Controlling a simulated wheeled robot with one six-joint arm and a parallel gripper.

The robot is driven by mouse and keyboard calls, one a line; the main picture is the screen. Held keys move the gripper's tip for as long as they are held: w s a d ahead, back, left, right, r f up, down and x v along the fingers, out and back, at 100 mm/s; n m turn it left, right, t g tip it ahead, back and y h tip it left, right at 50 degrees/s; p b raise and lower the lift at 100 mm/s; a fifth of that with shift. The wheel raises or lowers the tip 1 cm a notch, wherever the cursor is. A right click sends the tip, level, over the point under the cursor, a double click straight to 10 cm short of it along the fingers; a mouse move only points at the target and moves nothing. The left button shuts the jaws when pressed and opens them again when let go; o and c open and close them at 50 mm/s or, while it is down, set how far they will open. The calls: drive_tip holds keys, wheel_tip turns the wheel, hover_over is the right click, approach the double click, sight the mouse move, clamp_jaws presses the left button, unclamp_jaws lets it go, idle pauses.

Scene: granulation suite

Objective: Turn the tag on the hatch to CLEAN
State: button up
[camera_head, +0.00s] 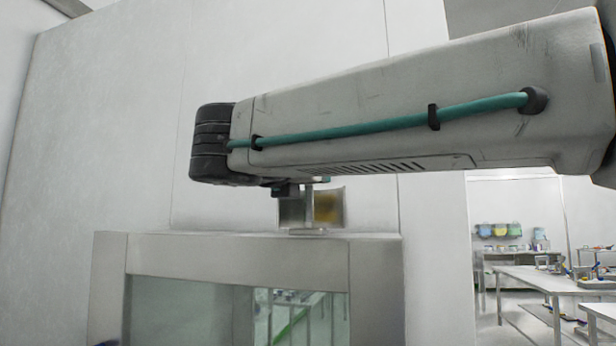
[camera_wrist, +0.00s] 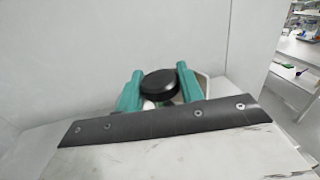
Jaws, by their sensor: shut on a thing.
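The hatch (camera_head: 235,256) is a pale metal frame with a glass window, below my arm in the head view. On its top stands the tag (camera_head: 327,207), a small two-panel metal plate on a short base. Its right panel is amber, its left panel grey; no lettering can be read. In the wrist view a round black knob (camera_wrist: 158,84) sits between the teal fingers of my gripper (camera_wrist: 160,92), which is shut on it. In the head view my arm hides most of the gripper, just above the tag.
A plain pale wall (camera_head: 290,50) rises close behind the hatch. To the right, an opening shows white benches (camera_head: 535,284) with small items, well back. The wrist view also shows a bench (camera_wrist: 300,48) at the right edge.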

drive_tip(key=n+y, duration=0.2)
drive_tip(key=y, duration=0.1)
drive_tip(key=n+t+y, duration=0.1)
drive_tip(key=n+y, duration=0.1)
drive_tip(key=y, duration=0.1)
drive_tip(key=n+t+y, duration=0.1)
drive_tip(key=n+y, duration=0.1)
drive_tip(key=y, duration=0.1)
drive_tip(key=shift+d, duration=0.25)
drive_tip(key=shift+a+n+y, duration=0.1)
drive_tip(key=shift+n+y, duration=1.3)
drive_tip(key=shift+y, duration=0.8)
drive_tip(key=shift+n+g+y, duration=0.4)
drive_tip(key=shift+n+y, duration=0.2)
drive_tip(key=shift+y, duration=0.2)
drive_tip(key=o, duration=1)
drive_tip(key=shift+v, duration=3.9)
drive_tip(key=shift+a, duration=0.1)
